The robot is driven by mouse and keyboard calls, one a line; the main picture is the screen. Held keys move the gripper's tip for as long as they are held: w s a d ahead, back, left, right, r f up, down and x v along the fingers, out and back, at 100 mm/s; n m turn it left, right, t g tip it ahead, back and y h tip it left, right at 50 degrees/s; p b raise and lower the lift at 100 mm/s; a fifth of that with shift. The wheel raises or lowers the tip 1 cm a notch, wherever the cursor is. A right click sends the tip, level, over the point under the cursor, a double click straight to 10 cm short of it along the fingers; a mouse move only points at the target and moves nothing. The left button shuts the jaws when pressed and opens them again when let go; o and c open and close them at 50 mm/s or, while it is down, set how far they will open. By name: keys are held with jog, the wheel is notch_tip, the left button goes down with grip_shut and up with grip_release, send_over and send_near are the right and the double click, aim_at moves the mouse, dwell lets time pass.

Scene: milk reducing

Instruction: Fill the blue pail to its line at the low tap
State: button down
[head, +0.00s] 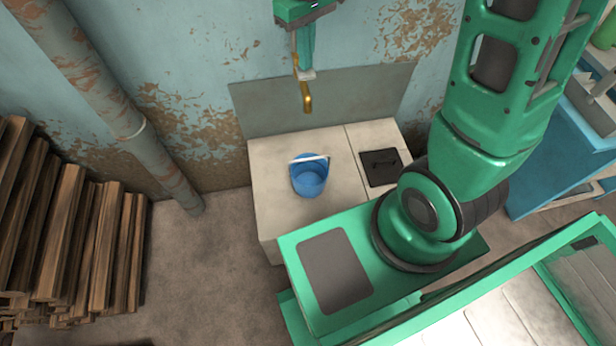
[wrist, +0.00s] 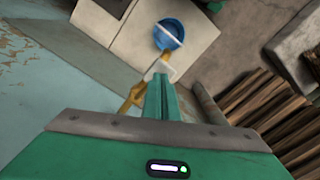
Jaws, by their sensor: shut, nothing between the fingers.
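The blue pail (head: 309,178) stands upright on a pale stone ledge (head: 268,220), with its light handle across the top. It also shows in the wrist view (wrist: 168,34). I cannot make out its line or any water in it. The brass tap (head: 307,102) comes out over the ledge, behind and above the pail, and no stream shows from it. It also shows in the wrist view (wrist: 133,97). My gripper (head: 305,75) is shut and empty, pointing down with its pale tips at the top of the tap. I cannot tell whether they touch it.
A black lidded plate (head: 382,168) is set in the ledge right of the pail. A rusty pipe (head: 150,145) and stacked planks (head: 75,240) stand at left. The peeling wall (head: 200,60) is close behind the tap. A blue cabinet (head: 560,160) is at right.

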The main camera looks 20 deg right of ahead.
jog(key=shift+f, duration=1.55)
dwell(6.5)
